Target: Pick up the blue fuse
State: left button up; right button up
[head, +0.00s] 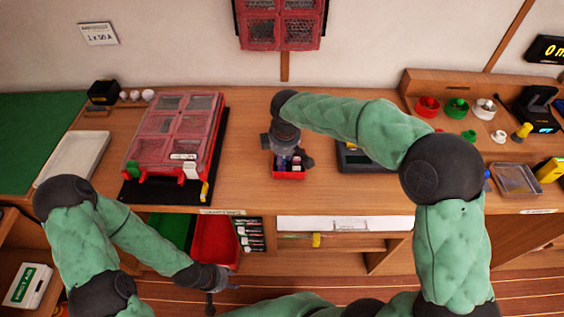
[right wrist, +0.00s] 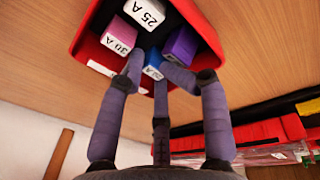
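The blue fuse (right wrist: 153,65) is in the small red tray (right wrist: 92,48), its label facing the right wrist camera and partly covered by my fingers. My right gripper (right wrist: 154,70) reaches down at the tray, its fingertips on either side of the blue fuse. Whether they press on it cannot be told. In the head view my right gripper (head: 292,158) hides part of the tray (head: 289,174). My left gripper (head: 222,296) is empty, with fingers spread, low in front of the bench.
Around the blue fuse sit a white 25 A fuse (right wrist: 145,12), a pink 30 A fuse (right wrist: 118,36) and a purple fuse (right wrist: 181,45). A red compartment case (head: 178,130) stands left of the tray. A dark device (head: 352,160) lies to its right, partly behind my arm.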

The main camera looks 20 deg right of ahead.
jog(key=shift+s+f, duration=0.1)
jog(key=shift+f, duration=0.25)
jog(key=c, duration=0.3)
jog(key=shift+r, duration=0.1)
jog(key=shift+c, duration=0.3)
jog(key=shift+r, duration=0.15)
